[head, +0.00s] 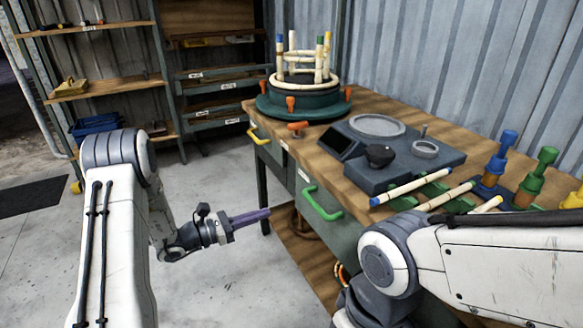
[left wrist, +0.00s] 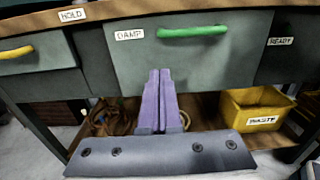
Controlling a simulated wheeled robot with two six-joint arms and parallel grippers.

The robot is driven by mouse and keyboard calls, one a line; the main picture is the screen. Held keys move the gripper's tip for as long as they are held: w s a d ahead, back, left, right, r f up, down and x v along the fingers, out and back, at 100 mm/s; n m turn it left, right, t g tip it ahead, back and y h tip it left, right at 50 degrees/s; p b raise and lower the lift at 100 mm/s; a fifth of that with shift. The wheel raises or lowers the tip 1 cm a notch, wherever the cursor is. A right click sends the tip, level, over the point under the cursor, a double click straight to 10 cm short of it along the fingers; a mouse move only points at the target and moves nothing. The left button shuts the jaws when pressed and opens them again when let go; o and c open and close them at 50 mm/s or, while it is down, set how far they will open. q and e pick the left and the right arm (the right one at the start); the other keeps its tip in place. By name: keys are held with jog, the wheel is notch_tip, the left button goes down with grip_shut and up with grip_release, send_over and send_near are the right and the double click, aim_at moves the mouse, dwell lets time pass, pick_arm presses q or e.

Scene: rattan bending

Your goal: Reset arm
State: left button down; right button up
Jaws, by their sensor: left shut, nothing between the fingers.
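My left gripper (head: 262,214) is shut and empty, its purple fingers together in the air in front of the workbench, left of the green-handled drawer. In the left wrist view the closed fingers (left wrist: 160,80) point at the drawer front labelled DAMP (left wrist: 190,50). My right arm crosses the lower right of the head view; its gripper is not in view. On the wooden workbench (head: 330,175) several cream rods stand in a round green fixture (head: 305,105) at the back. Rods with coloured ends (head: 405,187) lie at the front edge.
A dark device (head: 405,155) with round dials sits mid-bench, with blue and green clamps (head: 530,180) to its right. A yellow bin labelled WASTE (left wrist: 255,108) stands on the lower shelf. Shelving (head: 90,60) lines the back left. The floor (head: 220,265) left of the bench is open.

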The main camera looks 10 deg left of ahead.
pick_arm(q)
jog(key=s+d+r+m+g, duration=0.4)
jog(key=s+d+m+g, duration=0.45)
jog(key=d, duration=0.45)
jog(key=s+d+r+m+g+y, duration=0.1)
jog(key=s+d+m+g+y, duration=0.1)
jog(key=s+m+g, duration=0.3)
jog(key=s+d+m+g+y, duration=0.1)
jog(key=s+d+m+y, duration=0.15)
jog(key=s, duration=0.45)
jog(key=s+a+m+y, duration=0.3)
jog(key=s+m+y, duration=0.5)
jog(key=s+m, duration=0.35)
notch_tip(320, 180, up, 28)
jog(key=a+m+t+y+p, duration=0.1)
jog(key=m+t+p, duration=0.3)
jog(key=p, duration=2.2)
jog(key=shift+s+a+m+p, duration=0.35)
jog(key=shift+s+a+m, duration=0.1)
jog(key=shift+a, duration=0.45)
jog(key=shift+f, duration=0.1)
